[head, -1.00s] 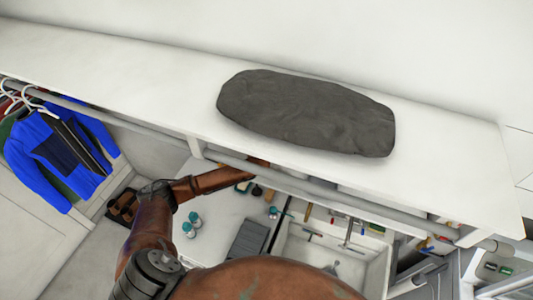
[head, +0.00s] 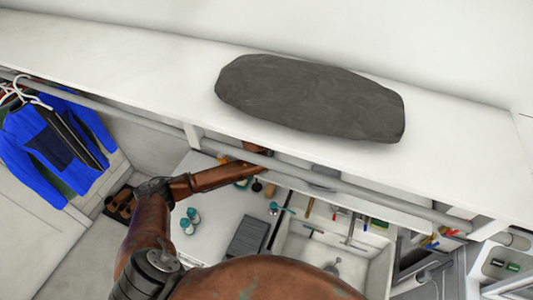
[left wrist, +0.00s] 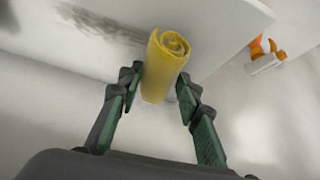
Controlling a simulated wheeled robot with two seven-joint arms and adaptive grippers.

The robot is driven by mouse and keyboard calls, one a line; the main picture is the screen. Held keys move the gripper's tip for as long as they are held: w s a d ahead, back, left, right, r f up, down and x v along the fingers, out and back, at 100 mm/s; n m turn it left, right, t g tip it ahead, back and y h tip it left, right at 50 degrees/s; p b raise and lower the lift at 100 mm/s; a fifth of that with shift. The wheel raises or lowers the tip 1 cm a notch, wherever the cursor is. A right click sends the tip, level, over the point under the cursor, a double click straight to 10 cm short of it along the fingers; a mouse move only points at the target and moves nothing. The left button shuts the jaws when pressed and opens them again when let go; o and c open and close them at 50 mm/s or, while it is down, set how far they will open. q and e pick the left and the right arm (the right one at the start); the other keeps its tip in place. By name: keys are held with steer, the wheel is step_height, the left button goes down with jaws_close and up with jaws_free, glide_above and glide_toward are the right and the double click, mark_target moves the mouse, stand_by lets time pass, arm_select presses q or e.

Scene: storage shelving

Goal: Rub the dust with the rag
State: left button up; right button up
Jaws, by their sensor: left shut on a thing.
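The rag (left wrist: 164,66) is a yellow roll in the left wrist view. My left gripper (left wrist: 158,78) is shut on it, with one green-padded finger on each side and the rolled end pointing away from the palm. A dark grey smudge of dust (left wrist: 100,22) lies on a white surface at the upper left of that view. The rag is to the right of the smudge in the picture; I cannot tell whether it touches the surface. In the head view my left arm reaches under the white shelf, which hides its gripper. My right gripper is not in view.
A large dark grey bundle (head: 310,98) lies on the upper shelf (head: 120,75). A rod runs below its front edge, with hanging clothes (head: 50,145) at left. Teal-topped bottles (head: 190,221) and a sink (head: 305,255) are below. An orange-and-white bottle (left wrist: 264,56) shows in the wrist view.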

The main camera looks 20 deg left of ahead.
arm_select(q)
steer(key=shift+f, duration=0.3)
steer(key=shift+f, duration=0.35)
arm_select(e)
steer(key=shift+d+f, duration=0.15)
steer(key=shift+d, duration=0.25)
arm_select(q)
steer(key=shift+f+b, duration=0.3)
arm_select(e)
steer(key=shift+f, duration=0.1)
